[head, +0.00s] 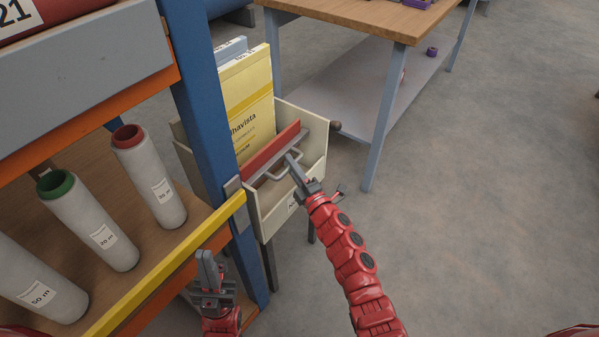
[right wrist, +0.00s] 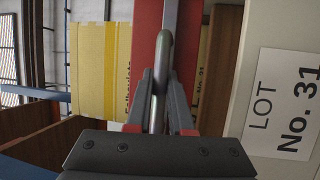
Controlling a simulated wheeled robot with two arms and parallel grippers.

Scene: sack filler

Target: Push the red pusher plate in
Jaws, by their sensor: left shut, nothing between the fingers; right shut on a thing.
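The red pusher plate (head: 270,151) sits across the inside of a cream bin, its grey frame and bar handle (head: 279,172) facing me. Yellow sacks (head: 246,110) stand behind the plate. My right gripper (head: 297,168) is shut on the handle. In the right wrist view the fingers (right wrist: 159,100) close around the handle bar, with the red plate (right wrist: 146,45) behind it. My left gripper (head: 206,262) is shut and empty, low beside the blue post, apart from the bin.
The cream bin (head: 284,215) carries a lot label (right wrist: 285,104). A blue rack post (head: 204,110) and yellow beam (head: 165,270) stand close at its left. Rolls with red (head: 127,136) and green (head: 55,183) ends are on the shelf. A wooden table (head: 370,18) stands behind; floor at right is clear.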

